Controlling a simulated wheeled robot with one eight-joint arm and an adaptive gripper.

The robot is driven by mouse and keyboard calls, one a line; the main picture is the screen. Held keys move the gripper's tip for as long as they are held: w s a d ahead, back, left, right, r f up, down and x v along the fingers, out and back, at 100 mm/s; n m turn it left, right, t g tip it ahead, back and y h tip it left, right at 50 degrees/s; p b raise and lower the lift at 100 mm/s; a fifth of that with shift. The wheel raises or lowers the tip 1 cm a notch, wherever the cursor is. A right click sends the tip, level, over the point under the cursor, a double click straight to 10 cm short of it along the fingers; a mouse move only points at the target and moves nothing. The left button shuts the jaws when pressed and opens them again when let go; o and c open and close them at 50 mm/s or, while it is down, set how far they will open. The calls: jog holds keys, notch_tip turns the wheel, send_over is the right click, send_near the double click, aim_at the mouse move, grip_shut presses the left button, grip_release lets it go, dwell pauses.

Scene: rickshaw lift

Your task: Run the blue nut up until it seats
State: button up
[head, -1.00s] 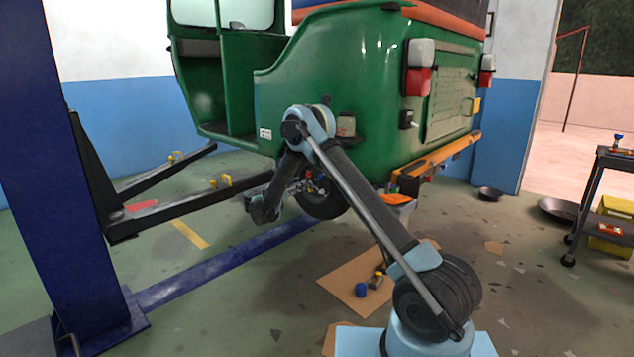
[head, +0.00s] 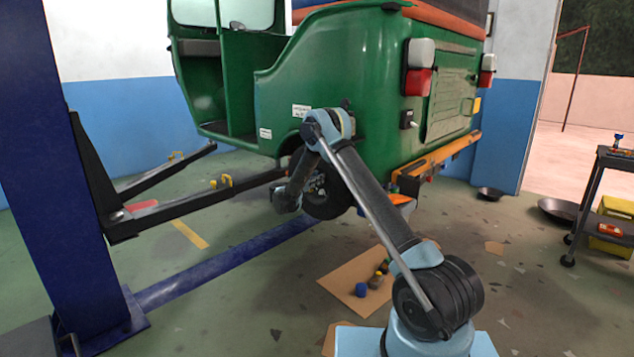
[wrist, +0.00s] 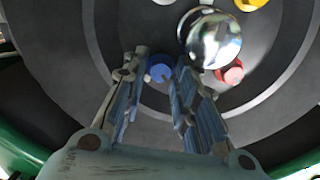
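The blue nut (wrist: 160,70) shows in the wrist view on the dark wheel (wrist: 75,70), between the fingertips of my gripper (wrist: 160,74). The fingers stand apart on either side of it, with a gap showing; contact is not visible. A red nut (wrist: 231,72) is to its right, a yellow nut (wrist: 250,3) is at the top right, and a shiny rounded hub cap (wrist: 213,40) sits between them. In the head view the wheel (head: 330,206) is under the green rickshaw (head: 340,75), and my arm mostly hides the gripper and nuts.
A blue lift post (head: 70,170) and black lift arms (head: 190,205) stand left. Cardboard (head: 345,290) with small items lies on the floor below. A dark trolley (head: 590,190) stands at the right, with pans (head: 558,209) near it.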

grip_shut()
jog(key=shift+m, duration=0.4)
jog(key=shift+s+d+f+m, duration=0.1)
jog(key=shift+m, duration=1.95)
jog(key=shift+s+d+f+m, duration=0.1)
jog(key=shift+m, duration=1.95)
grip_release()
